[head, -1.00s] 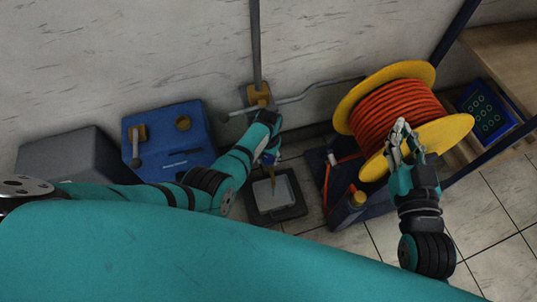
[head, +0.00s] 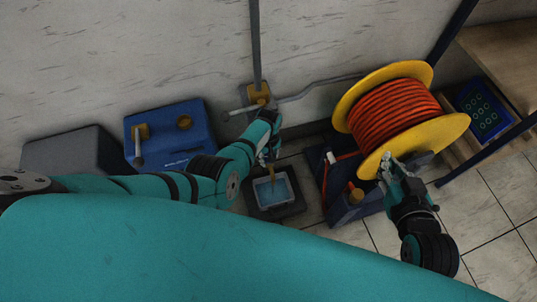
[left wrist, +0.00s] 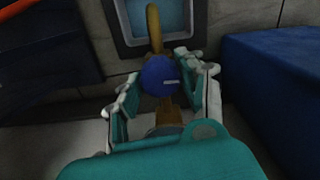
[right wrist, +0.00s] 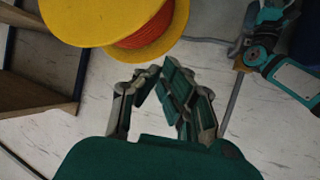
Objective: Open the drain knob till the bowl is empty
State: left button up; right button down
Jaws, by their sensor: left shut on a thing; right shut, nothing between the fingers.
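A blue round drain knob (left wrist: 158,76) sits on a brass tap in the left wrist view. My left gripper (head: 266,158) is shut on this knob, with its fingers on both sides. The curved brass spout (left wrist: 153,25) reaches over a square dark-rimmed bowl (head: 288,212) on the floor. Blue liquid (head: 278,188) shows in the bowl in the head view. In the head view my left arm hides most of the knob. My right gripper (head: 387,163) is shut and empty in front of the yellow reel; its fingers also show in the right wrist view (right wrist: 162,76).
A large yellow reel (head: 445,131) of orange hose stands right of the bowl, on a dark blue base. A blue box (head: 190,137) and a grey box (head: 70,153) stand at the left wall. A wooden shelf (head: 500,45) is at the right. Tiled floor at lower right is clear.

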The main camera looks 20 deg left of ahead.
pick_arm(q)
jog(key=shift+n, duration=0.3)
dwell(0.4)
jog(key=o, duration=1.2)
